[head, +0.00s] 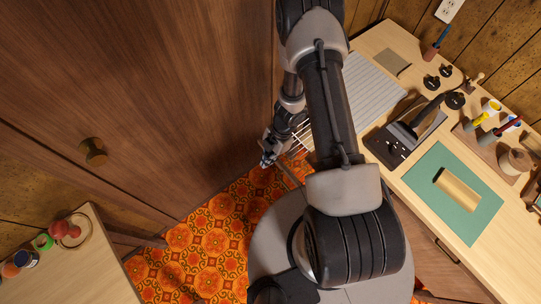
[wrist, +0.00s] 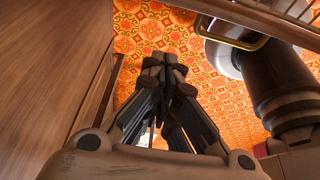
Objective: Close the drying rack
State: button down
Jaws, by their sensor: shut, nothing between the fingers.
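My gripper (head: 267,161) is shut and empty, pointing down over the orange floor beside the large brown wooden cabinet front. In the wrist view its fingers (wrist: 163,62) are together with nothing between them. What looks like the drying rack (head: 301,137) shows as pale bars just right of my gripper, mostly hidden behind my arm. In the wrist view a wooden rail with thin bars (wrist: 285,17) crosses the upper right corner, apart from my fingers. A brass-coloured loop (wrist: 237,43) hangs below that rail. How far the rack stands open cannot be told.
The brown cabinet front (head: 150,90) with a round knob (head: 92,151) fills the left. A light wooden worktop (head: 480,245) with a green mat (head: 425,185), tools and pots runs along the right. A small table (head: 85,255) stands lower left. Patterned floor (head: 205,250) is open between.

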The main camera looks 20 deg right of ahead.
jog(key=w+b+x, duration=0.1)
jog(key=b+x, duration=0.2)
jog(key=x, duration=0.3)
jog(key=d, duration=0.4)
jog(key=shift+w+r, duration=0.1)
jog(key=shift+w, duration=0.05)
